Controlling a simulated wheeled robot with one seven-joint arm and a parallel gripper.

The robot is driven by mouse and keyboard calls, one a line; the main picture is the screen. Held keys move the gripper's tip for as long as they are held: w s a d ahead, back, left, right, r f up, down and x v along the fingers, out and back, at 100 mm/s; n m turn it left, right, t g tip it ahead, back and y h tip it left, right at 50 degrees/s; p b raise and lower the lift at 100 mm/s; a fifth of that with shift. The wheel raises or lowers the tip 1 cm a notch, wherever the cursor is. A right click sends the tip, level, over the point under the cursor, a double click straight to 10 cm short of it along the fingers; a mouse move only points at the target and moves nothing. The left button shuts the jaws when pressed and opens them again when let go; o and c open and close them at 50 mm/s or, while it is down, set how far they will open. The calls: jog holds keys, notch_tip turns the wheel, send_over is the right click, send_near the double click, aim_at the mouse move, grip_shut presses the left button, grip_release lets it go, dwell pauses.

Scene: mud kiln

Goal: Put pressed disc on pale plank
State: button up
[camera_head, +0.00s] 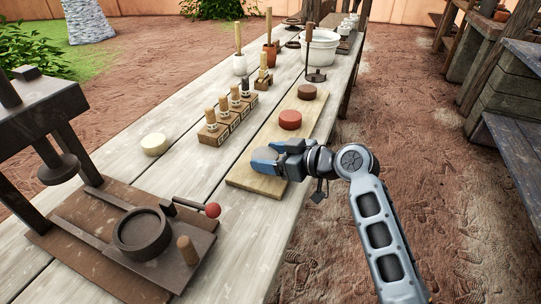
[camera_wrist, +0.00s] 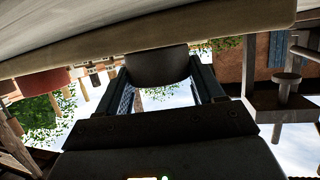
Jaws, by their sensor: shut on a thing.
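The pale plank (camera_head: 262,184) lies along the right side of the table. A red disc (camera_head: 290,119) and a brown disc (camera_head: 307,91) rest on its middle and far parts. My gripper (camera_head: 266,160) is low over the plank's near part, its fingers pointing left. In the wrist view, which is upside down, my gripper (camera_wrist: 160,85) is shut on a dark disc (camera_wrist: 157,68), which I take as the pressed disc. It appears to touch the plank (camera_wrist: 110,58) or be just above it; I cannot tell which. The fingers hide this disc in the head view.
A dark press with a round mould (camera_head: 143,232) and a red-knobbed lever (camera_head: 212,210) stands at the near left. A cream disc (camera_head: 153,144) lies on the table. A block of stamps (camera_head: 228,122) stands left of the plank. A white bucket (camera_head: 319,52) is farther back.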

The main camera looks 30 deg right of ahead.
jog(key=o, duration=1.2)
jog(key=shift+f, duration=0.1)
jog(key=shift+r+p, duration=0.3)
jog(key=v, duration=1.2)
jog(key=shift+f+b, duration=0.2)
jog(key=shift+b, duration=0.15)
